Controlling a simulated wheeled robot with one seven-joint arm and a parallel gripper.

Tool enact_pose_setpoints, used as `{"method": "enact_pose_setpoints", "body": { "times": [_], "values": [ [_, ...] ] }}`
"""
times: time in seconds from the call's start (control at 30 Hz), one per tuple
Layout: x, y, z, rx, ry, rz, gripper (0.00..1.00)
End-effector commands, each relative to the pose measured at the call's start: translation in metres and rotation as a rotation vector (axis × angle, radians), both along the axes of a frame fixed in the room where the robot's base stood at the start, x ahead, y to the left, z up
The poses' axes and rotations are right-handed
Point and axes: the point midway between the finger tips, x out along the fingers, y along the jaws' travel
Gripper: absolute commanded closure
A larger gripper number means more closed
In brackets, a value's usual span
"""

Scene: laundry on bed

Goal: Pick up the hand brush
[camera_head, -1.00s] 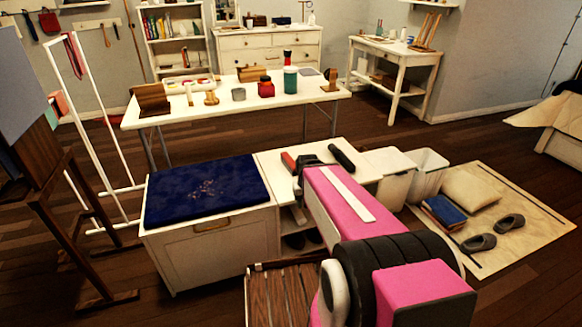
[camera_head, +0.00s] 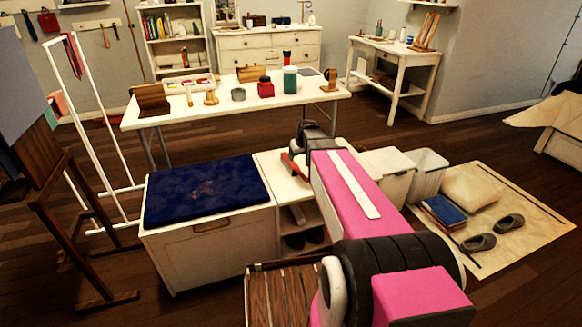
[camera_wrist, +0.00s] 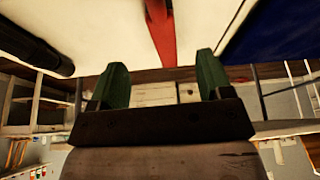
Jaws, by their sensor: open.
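A long, narrow red thing, which looks like the hand brush (camera_wrist: 160,28), lies on the white bench top. In the wrist view it runs in from the top edge, between and beyond my two green fingertips. My gripper (camera_wrist: 162,68) is open, with nothing between its fingers that I can see held. In the head view a small red part of the brush (camera_head: 287,160) shows at the left of my wrist. My arm hides the rest of it, and my fingertips are not clear there.
A black cylinder (camera_wrist: 35,45) lies on the bench to the left in the wrist view. A dark blue cushion (camera_head: 205,190) covers the bench's left part. White bins (camera_head: 428,172) stand to the right. A long white table (camera_head: 225,105) with several items stands behind.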

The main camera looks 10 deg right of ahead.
Motion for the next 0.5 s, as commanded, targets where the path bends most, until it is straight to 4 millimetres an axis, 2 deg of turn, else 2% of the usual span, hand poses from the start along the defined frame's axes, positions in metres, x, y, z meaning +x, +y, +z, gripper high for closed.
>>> {"method": "enact_pose_setpoints", "body": {
  "times": [0.3,0.5],
  "values": [
    [0.016,0.005,-0.042,0.000,0.003,-0.002,0.28],
    [0.022,0.006,-0.051,0.000,0.003,-0.002,0.28]
  ]
}}
